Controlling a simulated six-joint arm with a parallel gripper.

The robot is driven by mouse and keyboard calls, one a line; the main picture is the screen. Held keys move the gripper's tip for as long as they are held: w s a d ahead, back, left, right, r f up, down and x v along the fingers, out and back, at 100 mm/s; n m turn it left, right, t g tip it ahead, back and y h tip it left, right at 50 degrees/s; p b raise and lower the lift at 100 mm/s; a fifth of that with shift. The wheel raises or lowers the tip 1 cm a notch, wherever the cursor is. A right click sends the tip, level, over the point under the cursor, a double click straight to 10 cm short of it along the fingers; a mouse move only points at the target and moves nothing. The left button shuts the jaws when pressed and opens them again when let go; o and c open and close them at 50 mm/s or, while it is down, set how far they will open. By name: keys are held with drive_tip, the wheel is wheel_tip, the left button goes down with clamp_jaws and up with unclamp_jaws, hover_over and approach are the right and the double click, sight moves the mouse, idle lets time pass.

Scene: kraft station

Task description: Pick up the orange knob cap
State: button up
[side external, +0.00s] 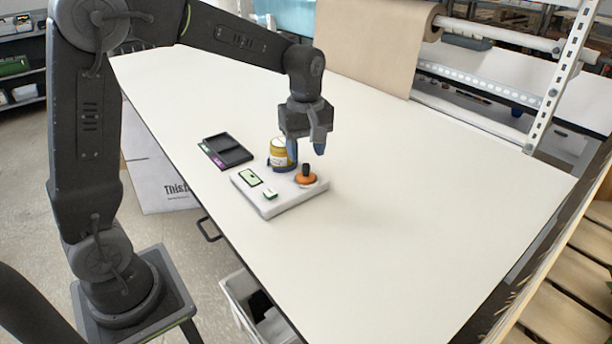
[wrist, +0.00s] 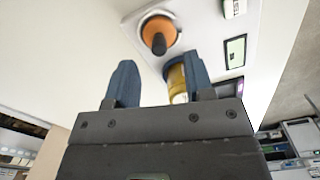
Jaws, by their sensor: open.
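The orange knob cap (side external: 306,179) sits at the right corner of a white panel block (side external: 285,199), with a short black stem rising from its middle. In the wrist view the cap (wrist: 158,33) lies at the top centre, beyond my fingertips. My gripper (side external: 305,149) is open and empty, above the far edge of the panel and a little above the cap. Its two blue fingers (wrist: 157,80) stand apart, and nothing is between them at their tips. They do not touch the cap.
A dark tray (side external: 226,151) lies left. The table's right side is clear.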

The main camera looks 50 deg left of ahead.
sight(306, 165)
wheel_tip(306, 165, down, 4)
drive_tip(key=shift+f, duration=0.2)
clamp_jaws()
idle(0.4)
